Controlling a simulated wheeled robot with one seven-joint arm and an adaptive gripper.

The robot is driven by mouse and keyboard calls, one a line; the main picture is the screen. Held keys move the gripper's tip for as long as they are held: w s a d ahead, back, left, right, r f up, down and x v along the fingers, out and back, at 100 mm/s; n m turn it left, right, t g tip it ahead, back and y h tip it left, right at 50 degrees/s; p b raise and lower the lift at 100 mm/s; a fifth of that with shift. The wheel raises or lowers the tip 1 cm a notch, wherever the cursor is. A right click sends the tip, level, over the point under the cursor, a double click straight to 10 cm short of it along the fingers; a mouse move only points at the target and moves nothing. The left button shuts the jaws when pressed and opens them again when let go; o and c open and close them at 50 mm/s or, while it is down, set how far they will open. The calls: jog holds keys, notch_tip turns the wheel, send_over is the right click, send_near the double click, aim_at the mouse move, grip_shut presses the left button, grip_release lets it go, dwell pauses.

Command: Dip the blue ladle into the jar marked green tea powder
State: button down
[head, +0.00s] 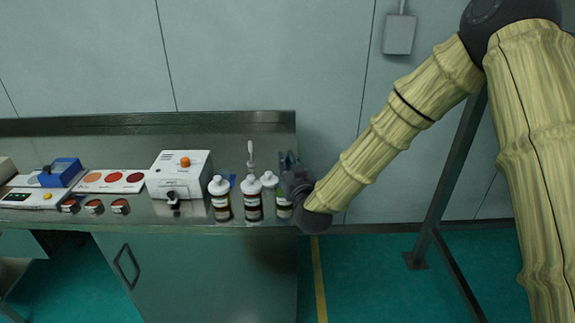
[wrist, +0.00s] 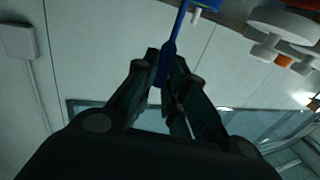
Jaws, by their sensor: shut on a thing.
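My gripper (wrist: 165,70) is shut on the handle of the blue ladle (wrist: 177,32), which runs up out of the top of the wrist view. The ladle's bowl is not clearly visible. In the head view my gripper (head: 290,168) is at the right end of the bench, just above and beside a white-topped jar with a green band (head: 283,207). My gripper partly covers this jar. Beside it stand a jar with dark red contents (head: 252,205) and one with brown contents (head: 221,207). The jar labels are too small to read. I cannot tell whether the ladle touches any jar.
A white machine with an orange knob (head: 180,175) stands left of the jars. Farther left are a card with coloured discs (head: 112,182), small dark cups (head: 94,206) and a blue-topped device (head: 60,172). A pale upright stick (head: 250,152) rises behind the middle jar. The metal bench (head: 245,146) ends near my gripper.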

jog(key=shift+r+p, duration=1.3)
jog(key=shift+r, duration=1.45)
